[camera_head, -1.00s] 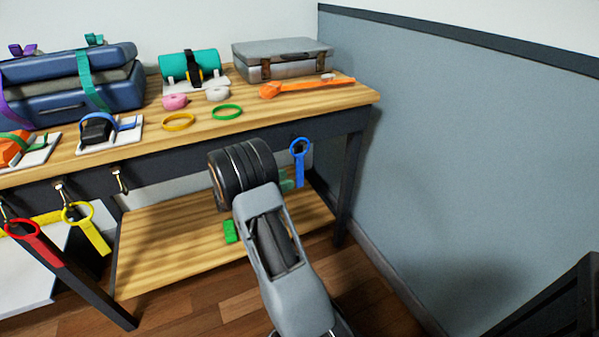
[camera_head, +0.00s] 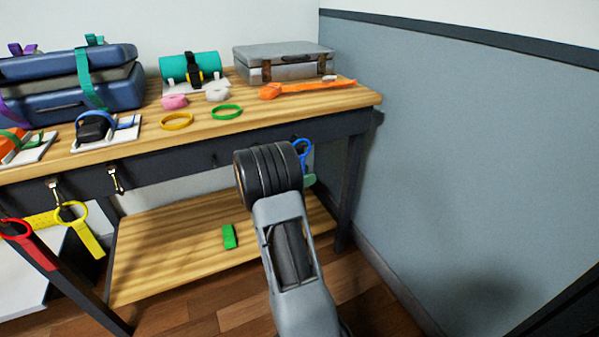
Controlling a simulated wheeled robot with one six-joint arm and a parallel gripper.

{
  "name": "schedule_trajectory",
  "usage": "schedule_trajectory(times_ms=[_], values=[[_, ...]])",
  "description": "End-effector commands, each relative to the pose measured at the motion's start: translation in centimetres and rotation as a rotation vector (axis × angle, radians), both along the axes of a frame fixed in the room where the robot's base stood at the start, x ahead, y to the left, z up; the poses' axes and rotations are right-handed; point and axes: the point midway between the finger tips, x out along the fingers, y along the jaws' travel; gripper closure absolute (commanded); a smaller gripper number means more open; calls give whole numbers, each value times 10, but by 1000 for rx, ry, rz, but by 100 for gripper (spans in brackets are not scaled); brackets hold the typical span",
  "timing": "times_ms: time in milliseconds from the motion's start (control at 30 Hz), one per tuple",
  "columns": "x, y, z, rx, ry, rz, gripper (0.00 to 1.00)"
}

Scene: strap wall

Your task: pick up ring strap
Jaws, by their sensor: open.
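A blue ring strap (camera_head: 303,148) hangs from the front of the workbench near its right end. Its ring shows just right of my black wrist, which covers part of it. My gripper (camera_head: 309,181) is mostly hidden behind that wrist; only a small pale green piece, seemingly a fingertip, shows beside the strap. Whether it touches the strap cannot be seen. A yellow ring strap (camera_head: 85,232) and a red ring strap (camera_head: 30,240) hang from hooks at the left.
The workbench top (camera_head: 270,112) holds suitcases, a teal roll (camera_head: 190,66), an orange strap (camera_head: 305,88), a green ring (camera_head: 227,112) and a yellow ring (camera_head: 176,122). A green block (camera_head: 229,237) lies on the lower shelf (camera_head: 165,250). A grey-blue wall closes the right side.

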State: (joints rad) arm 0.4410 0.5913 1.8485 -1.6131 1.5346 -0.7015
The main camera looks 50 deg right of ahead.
Motion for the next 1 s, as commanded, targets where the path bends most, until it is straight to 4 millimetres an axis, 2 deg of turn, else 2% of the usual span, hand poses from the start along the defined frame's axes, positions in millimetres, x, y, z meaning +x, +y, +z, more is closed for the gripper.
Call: schedule_trajectory(times_ms=[67, 500, 833, 1000], values=[[0, 0, 0, 0, 0, 0, 58], [0, 0, 0, 0, 0, 0, 100], [0, 0, 1, 0, -1, -1, 100], [0, 0, 11, -2, -1, -1, 100]])
